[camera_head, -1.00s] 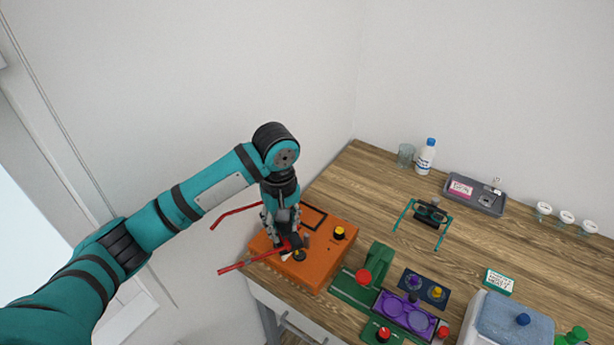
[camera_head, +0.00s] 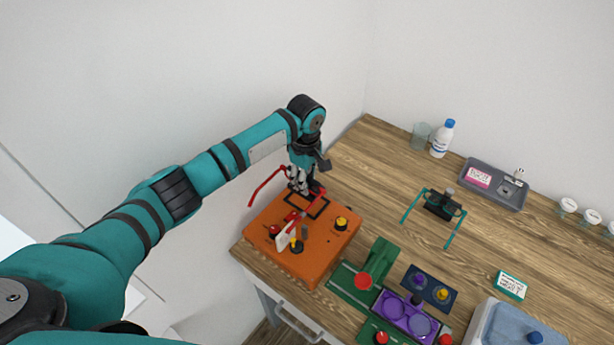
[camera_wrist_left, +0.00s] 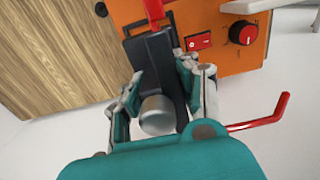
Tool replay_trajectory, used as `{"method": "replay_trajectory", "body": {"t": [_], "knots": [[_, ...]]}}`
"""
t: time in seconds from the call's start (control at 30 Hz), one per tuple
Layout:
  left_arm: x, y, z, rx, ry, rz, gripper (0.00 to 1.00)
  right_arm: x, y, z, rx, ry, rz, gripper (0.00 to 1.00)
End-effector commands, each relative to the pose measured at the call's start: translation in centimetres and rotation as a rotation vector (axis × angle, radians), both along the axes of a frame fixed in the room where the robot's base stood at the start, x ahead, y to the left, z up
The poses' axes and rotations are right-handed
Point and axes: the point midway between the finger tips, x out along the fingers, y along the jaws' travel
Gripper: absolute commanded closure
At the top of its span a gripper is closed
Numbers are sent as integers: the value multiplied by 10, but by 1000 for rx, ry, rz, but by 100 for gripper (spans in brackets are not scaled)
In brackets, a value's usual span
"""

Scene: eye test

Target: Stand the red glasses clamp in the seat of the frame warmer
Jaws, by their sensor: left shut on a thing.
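The red glasses clamp shows as a black block with a silver knob in the left wrist view (camera_wrist_left: 157,115) and two red temple arms in the head view (camera_head: 266,187). My left gripper (camera_head: 301,188) is shut on its black body, and the fingers also show in the left wrist view (camera_wrist_left: 158,92). The frame warmer is an orange box (camera_head: 322,250) at the table's left corner. Its seat appears to be the black-edged rectangle (camera_head: 318,206) on top. The clamp is at the back-left of it; contact cannot be told. My right gripper is out of view.
A black clamp with teal glasses arms (camera_head: 440,205) stands right of the warmer. A green stand (camera_head: 379,262) and purple tray (camera_head: 406,316) are in front. A bottle (camera_head: 441,140), glass (camera_head: 421,136) and grey tray (camera_head: 490,195) stand behind. Bare wood lies between.

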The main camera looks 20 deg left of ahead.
Motion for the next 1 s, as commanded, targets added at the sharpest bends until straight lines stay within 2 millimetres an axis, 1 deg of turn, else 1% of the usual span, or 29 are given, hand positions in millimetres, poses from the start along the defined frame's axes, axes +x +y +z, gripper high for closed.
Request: {"method": "replay_trajectory", "body": {"t": [0.03, 0.13, 0.23, 0.3, 0.43, 0.53, 0.7, 0.9, 1.0], "knots": [[1, 0, -6, -1, -3, 0, 100, -5, -1, -8, -1, 7, 0, 60], [1, 0, -14, -1, -3, -1, 100, -9, -2, -17, -3, 12, 1, 60], [1, 0, -22, -1, -3, -1, 100, -5, -1, -27, -2, 7, 1, 60], [1, 0, -27, -1, -3, -1, 100, 2, -1, -32, -1, -3, 1, 60], [0, 0, -37, -1, -1, -1, 100, 18, 0, -31, 2, -28, 1, 60], [1, 0, -43, -2, -2, -1, 100, 23, 1, -32, 3, -37, 1, 60], [1, 0, -48, -2, -2, -1, 100, 18, 1, -33, 2, -30, 1, 60], [1, 0, -48, -2, -2, -1, 100, 6, 0, -34, 1, -11, 1, 60], [1, 0, -48, -2, -2, -1, 100, 5, 1, -34, 2, -9, 1, 60]]}}
